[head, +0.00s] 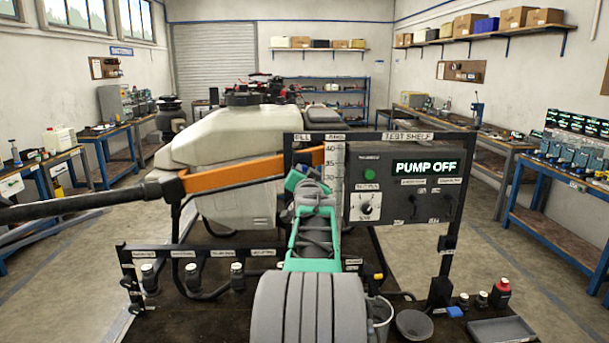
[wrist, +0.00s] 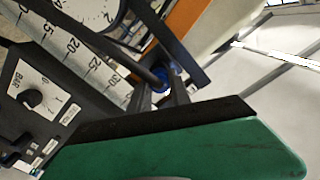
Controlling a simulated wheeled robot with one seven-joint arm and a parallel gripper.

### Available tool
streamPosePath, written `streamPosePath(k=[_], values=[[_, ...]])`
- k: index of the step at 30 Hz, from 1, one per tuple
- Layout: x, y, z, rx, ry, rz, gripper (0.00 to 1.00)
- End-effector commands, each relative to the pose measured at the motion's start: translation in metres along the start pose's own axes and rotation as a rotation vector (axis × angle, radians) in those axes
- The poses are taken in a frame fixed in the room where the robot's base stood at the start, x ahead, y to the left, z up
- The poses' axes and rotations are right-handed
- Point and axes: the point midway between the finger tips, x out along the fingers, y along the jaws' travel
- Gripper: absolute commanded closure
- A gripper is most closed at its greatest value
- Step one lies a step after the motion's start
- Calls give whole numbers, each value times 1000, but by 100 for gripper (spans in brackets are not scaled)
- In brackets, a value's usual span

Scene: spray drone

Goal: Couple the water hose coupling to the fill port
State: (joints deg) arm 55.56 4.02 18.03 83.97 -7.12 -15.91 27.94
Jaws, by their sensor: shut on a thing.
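My gripper (wrist: 165,88) shows in the wrist view with its dark fingers closed around a small blue part (wrist: 160,76), which I take to be the water hose coupling. A dark rod or hose runs up and left beside it. In the head view my arm reaches forward to the left side of the test shelf, and its own links hide the fingertips. A FILL label (head: 301,138) is at the upper left of the test shelf frame. The fill port itself cannot be made out clearly. I cannot tell whether the blue part touches anything besides the fingers.
The drone's white tank (head: 225,145) and orange arm (head: 235,174) stand close behind and left of my arm. The control panel (head: 405,187) reads PUMP OFF. A ruler scale (head: 333,165) stands beside it. A labelled rail (head: 205,256), bowl (head: 413,324) and tray (head: 507,331) are nearer.

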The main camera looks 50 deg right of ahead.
Motion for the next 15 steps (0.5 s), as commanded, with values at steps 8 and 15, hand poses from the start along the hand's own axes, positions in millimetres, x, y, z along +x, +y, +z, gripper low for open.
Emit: streamPosePath(k=[8,15], values=[[7,0,0,0,1,0,100],[13,-1,-1,0,2,-1,100]])
